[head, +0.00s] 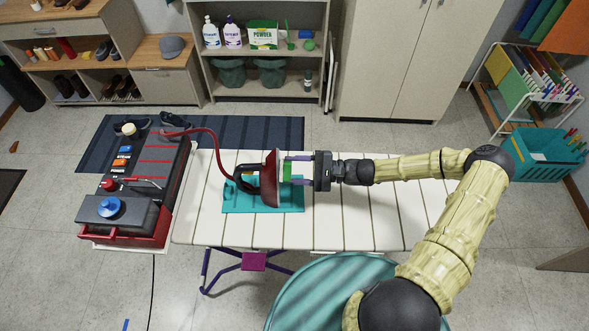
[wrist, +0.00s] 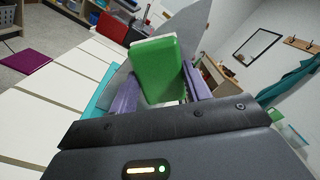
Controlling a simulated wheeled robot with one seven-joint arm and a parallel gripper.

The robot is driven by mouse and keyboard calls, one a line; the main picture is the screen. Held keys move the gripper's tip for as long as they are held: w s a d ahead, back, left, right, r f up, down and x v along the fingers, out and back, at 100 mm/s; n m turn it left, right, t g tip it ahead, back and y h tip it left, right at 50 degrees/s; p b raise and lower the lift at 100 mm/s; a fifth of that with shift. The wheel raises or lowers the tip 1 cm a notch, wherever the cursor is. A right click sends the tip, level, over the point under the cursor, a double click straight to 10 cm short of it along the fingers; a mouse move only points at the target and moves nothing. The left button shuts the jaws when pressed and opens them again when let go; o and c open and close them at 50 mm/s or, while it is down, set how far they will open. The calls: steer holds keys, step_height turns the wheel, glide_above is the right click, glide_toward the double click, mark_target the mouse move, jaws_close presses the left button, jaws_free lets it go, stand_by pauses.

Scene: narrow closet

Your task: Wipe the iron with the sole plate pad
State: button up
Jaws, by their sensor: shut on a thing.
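The iron (head: 271,182) stands upright on its heel on a teal mat (head: 232,204) on the ironing board (head: 340,220). Its red-edged sole plate faces right, toward my gripper (head: 288,171). A red hose runs from the iron to the steam station (head: 125,185). My gripper is shut on the green sole plate pad (head: 287,171). In the wrist view the pad (wrist: 157,72) sits between the purple fingers, with the grey sole plate (wrist: 190,28) just behind it. The pad is very near the sole plate; I cannot tell whether they touch.
A round teal-topped seat or table (head: 318,290) stands in front of the board. Shelves with bottles and a powder box (head: 263,34) are at the back. A teal basket (head: 545,160) stands at right. The board's right part is clear under my arm.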

steer(key=shift+a+r+p, duration=0.1)
steer(key=shift+r+p, duration=1.4)
steer(key=shift+r, duration=0.4)
steer(key=shift+f, duration=0.1)
steer(key=shift+f+b, duration=1.35)
steer(key=shift+f, duration=0.5)
steer(key=shift+a+f+b, duration=0.1)
steer(key=shift+f+b, duration=1.25)
steer(key=shift+f, duration=0.55)
